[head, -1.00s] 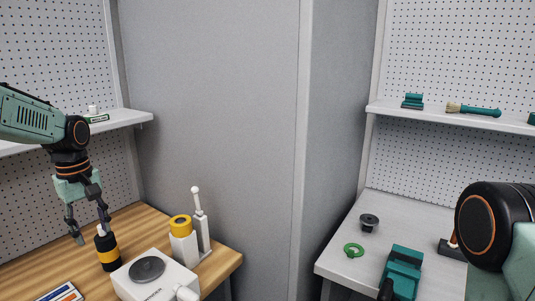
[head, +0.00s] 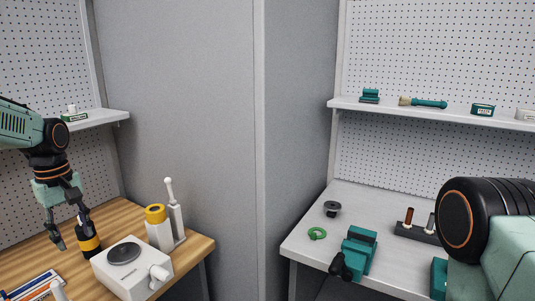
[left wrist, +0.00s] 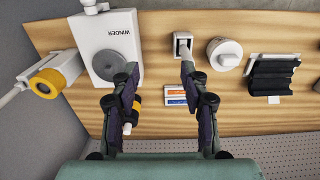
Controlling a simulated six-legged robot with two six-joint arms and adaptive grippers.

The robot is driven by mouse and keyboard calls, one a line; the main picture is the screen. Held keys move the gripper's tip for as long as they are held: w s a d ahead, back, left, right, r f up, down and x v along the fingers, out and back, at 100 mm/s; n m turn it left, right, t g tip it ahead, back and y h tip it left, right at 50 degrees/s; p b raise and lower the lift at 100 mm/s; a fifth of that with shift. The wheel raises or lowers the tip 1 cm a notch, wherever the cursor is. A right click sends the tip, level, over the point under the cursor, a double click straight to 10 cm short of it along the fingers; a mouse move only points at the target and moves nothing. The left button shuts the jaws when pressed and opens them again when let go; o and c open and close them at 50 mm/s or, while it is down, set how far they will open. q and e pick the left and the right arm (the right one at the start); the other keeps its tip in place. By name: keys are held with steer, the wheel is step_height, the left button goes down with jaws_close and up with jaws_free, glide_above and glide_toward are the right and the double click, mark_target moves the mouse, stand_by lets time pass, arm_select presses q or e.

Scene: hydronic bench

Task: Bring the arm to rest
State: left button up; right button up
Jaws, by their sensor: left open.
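My left gripper (head: 73,238) hangs fingers down over the wooden bench in the head view, open with nothing between its fingers. A black bottle with a yellow band (head: 88,241) stands upright on the bench beside its right finger; I cannot tell whether they touch. In the left wrist view the open fingers (left wrist: 157,95) point at the bench, and the bottle is mostly hidden behind one finger. My right gripper is not in view; only a part of my right arm shows at the right of the head view.
A white winder (head: 132,268) and a yellow-topped white holder (head: 158,229) stand right of the gripper. A shelf (head: 95,121) runs behind my left arm. The grey bench (head: 300,243) at right holds a green ring (head: 317,233) and a teal vise (head: 356,254).

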arm_select(q)
steer(key=d+f+m+b, duration=0.2)
steer(key=d+f, duration=0.2)
steer(key=f, duration=0.4)
steer(key=d+f+m+b, duration=0.1)
steer(key=d+f+b, duration=0.1)
steer(key=d+f, duration=0.35)
steer(key=s+d+f+m+b, duration=0.1)
steer(key=s+d+f, duration=0.15)
steer(key=f, duration=0.35)
steer(key=s+d+f+m+h+b, duration=0.1)
steer(key=s+d+f+b, duration=0.1)
steer(key=s+f, duration=0.3)
steer(key=s+d+f+m+b, duration=0.1)
steer(key=s+d+f, duration=0.15)
steer(key=f, duration=0.45)
steer(key=s+d+f+m+b, duration=0.3)
steer(key=s+f, duration=0.4)
steer(key=s, duration=0.5)
steer(key=s+d+f+m+b, duration=0.2)
steer(key=s+f+b, duration=0.3)
steer(key=s, duration=0.7)
step_height(320, 180, down, 2)
steer(key=shift+s+d+f+m+y, duration=0.3)
steer(key=shift+d+m+y, duration=0.1)
steer(key=shift+d, duration=0.2)
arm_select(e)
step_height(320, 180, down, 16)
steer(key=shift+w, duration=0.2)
